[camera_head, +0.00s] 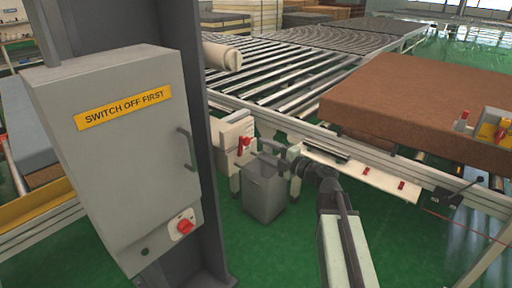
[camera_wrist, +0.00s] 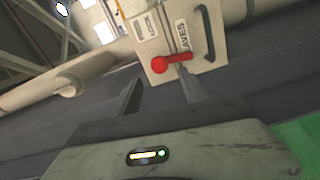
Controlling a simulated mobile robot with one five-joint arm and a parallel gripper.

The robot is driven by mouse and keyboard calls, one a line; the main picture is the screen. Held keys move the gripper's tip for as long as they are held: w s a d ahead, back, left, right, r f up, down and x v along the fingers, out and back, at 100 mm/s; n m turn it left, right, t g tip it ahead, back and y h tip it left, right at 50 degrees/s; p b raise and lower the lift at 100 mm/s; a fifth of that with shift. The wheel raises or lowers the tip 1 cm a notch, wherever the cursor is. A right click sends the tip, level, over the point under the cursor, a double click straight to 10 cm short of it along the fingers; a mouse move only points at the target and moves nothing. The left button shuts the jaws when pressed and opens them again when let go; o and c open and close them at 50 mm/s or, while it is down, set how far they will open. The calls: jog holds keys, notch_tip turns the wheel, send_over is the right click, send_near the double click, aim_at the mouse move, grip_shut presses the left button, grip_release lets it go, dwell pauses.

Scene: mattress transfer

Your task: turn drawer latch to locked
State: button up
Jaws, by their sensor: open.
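The drawer latch (camera_head: 244,144) is a red lever on the front of a small cream drawer unit (camera_head: 229,131), left of my gripper. In the wrist view the red latch (camera_wrist: 172,62) has a round knob at its left end and lies nearly level across the drawer front (camera_wrist: 147,38). A dark drawer handle (camera_wrist: 207,36) is to its right. My gripper (camera_wrist: 158,75) is open and empty. Its right fingertip is just under the lever in the picture; I cannot tell whether they touch. My gripper (camera_head: 268,153) also shows in the head view, beside the drawer unit.
A grey bin (camera_head: 264,194) stands on the green floor under my gripper. A grey switch cabinet (camera_head: 125,150) on a dark column fills the left. A roller conveyor (camera_head: 275,85) lies behind, with a brown mattress (camera_head: 420,95) to the right.

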jog(key=shift+s+d, duration=0.45)
jog(key=shift+d, duration=0.05)
